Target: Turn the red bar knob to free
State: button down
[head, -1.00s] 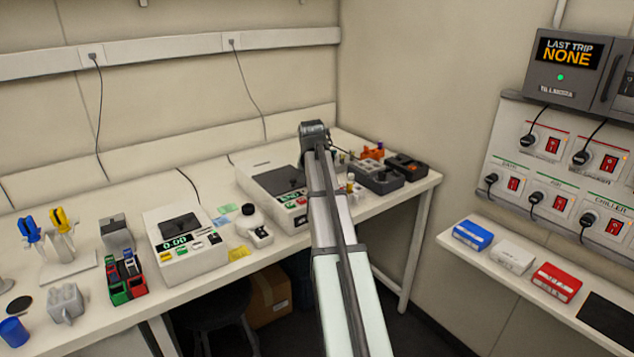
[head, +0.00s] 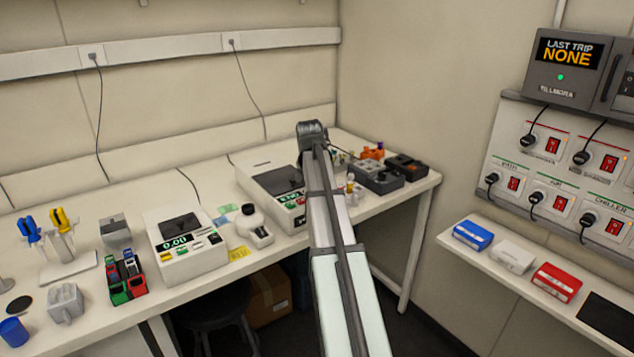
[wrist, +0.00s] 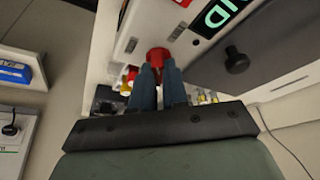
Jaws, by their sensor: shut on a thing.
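In the wrist view the red bar knob (wrist: 158,57) stands out from the front of a white machine (wrist: 135,40). My gripper (wrist: 159,70) has its two dark blue fingers closed on the knob, one on each side. The fingers cover part of the knob, and I cannot read which mark it points to. In the head view the white machine (head: 258,180) stands on the bench behind my arm. My arm hides the knob and my fingers there.
A black knob (wrist: 236,60) sits on the machine's grey lid, near a green-lit display (wrist: 217,15). A black and grey box (head: 375,178) and orange items (head: 373,151) are right of my arm. A second white machine (head: 185,255) stands to the left. The floor in front is partly open.

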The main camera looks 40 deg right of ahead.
jog(key=m, duration=0.2)
jog(key=m+g, duration=0.1)
jog(key=m, duration=0.1)
jog(key=shift+w+m+g+h, duration=0.2)
jog(key=shift+m+g+h, duration=0.1)
jog(key=shift+h, duration=0.1)
jog(key=shift+m+g, duration=0.7)
jog(key=shift+m, duration=0.9)
jog(key=c, duration=1.1)
grip_release()
jog(key=shift+c, duration=0.2)
jog(key=shift+a+r, duration=0.1)
jog(key=v, duration=1.3)
jog(key=shift+a+r, duration=0.15)
jog(key=shift+r, duration=0.1)
